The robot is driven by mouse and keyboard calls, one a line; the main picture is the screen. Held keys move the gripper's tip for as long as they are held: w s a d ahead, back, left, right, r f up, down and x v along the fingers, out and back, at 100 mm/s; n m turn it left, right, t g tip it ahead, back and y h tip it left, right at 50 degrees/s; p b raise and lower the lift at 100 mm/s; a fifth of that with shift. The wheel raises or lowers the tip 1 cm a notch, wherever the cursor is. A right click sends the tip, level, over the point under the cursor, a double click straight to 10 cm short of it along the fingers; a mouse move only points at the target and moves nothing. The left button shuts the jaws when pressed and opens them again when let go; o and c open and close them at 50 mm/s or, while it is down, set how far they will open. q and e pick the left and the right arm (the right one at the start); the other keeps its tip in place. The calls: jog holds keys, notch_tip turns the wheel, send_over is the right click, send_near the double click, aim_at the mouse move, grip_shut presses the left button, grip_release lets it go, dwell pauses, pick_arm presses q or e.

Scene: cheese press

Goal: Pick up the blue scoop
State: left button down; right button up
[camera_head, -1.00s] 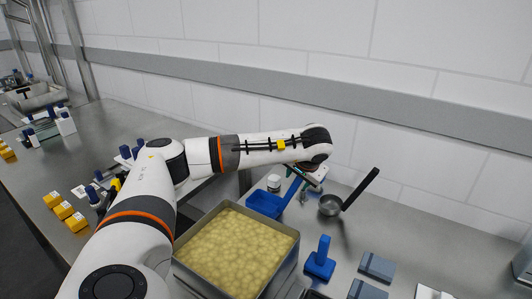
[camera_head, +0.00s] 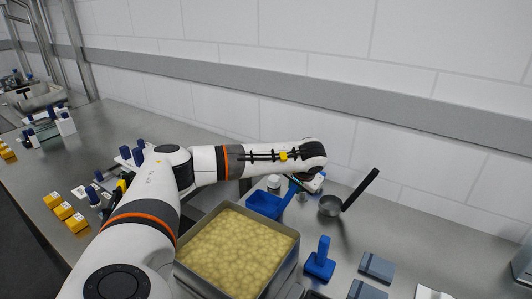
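The blue scoop (camera_head: 265,205) lies on the steel counter behind the square vat, its handle pointing up and right toward my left gripper. My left arm reaches across from the left, above the vat's far side. My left gripper (camera_head: 306,183) points down at the handle's upper end, mostly hidden behind my wrist. I cannot tell whether its fingers touch the handle or how far apart they are. My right gripper is out of view.
The square metal vat (camera_head: 292,262) of yellow curd stands in front of the scoop. A dark-handled ladle (camera_head: 329,206) is close on the right. A small white jar (camera_head: 273,182) stands behind the scoop. A blue stamp-like tool (camera_head: 320,262) and grey-blue blocks (camera_head: 376,267) lie front right.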

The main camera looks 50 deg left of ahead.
pick_arm(q)
jog(key=shift+r, duration=0.1)
notch_tip(320, 180, up, 10)
jog(key=shift+f, duration=0.1)
dwell(0.4)
dwell(0.5)
